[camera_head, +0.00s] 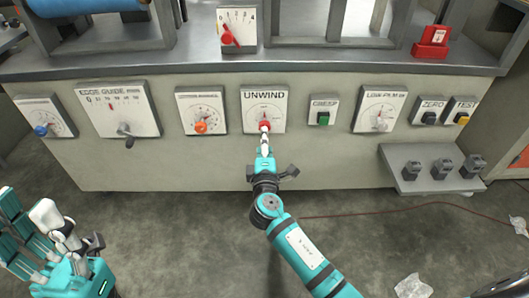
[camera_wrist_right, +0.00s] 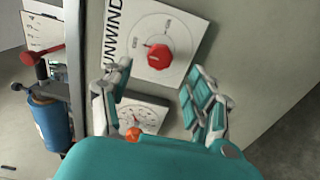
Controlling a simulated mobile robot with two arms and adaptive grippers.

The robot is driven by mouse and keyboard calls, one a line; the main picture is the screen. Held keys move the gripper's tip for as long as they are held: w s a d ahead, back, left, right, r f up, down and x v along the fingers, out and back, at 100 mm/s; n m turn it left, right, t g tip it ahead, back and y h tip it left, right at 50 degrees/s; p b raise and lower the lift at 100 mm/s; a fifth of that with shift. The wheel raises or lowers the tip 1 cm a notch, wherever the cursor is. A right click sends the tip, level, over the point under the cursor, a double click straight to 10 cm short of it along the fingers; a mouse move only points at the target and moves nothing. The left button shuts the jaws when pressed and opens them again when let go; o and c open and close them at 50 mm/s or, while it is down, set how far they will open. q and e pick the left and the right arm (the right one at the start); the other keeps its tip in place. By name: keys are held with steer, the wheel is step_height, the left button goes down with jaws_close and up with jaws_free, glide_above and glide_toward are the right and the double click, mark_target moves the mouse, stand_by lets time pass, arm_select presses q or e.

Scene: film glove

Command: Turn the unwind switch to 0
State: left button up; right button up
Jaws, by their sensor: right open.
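The unwind switch is a red knob (camera_head: 265,126) on a white dial plate (camera_head: 277,97) marked UNWIND, on the machine's front panel. In the right wrist view the red knob (camera_wrist_right: 158,56) shows whole, with small marks around it too small to read. I cannot tell which mark it points to. My right gripper (camera_head: 265,140) is in front of the knob, partly covering the plate's lower part. In the wrist view its fingers (camera_wrist_right: 158,80) are spread, with the knob beyond the gap between them and not gripped. My left gripper (camera_head: 28,208) is open and empty at the lower left.
An orange-knobbed dial (camera_head: 201,127) is left of the unwind plate, and a green button (camera_head: 323,118) is right of it. The edge guide (camera_head: 118,108) has a protruding crank. A small shelf (camera_head: 433,181) juts out at lower right. The floor before the panel is mostly clear.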

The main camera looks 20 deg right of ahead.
steer(key=v, duration=0.4)
steer(key=shift+s, duration=0.1)
stand_by(0.3)
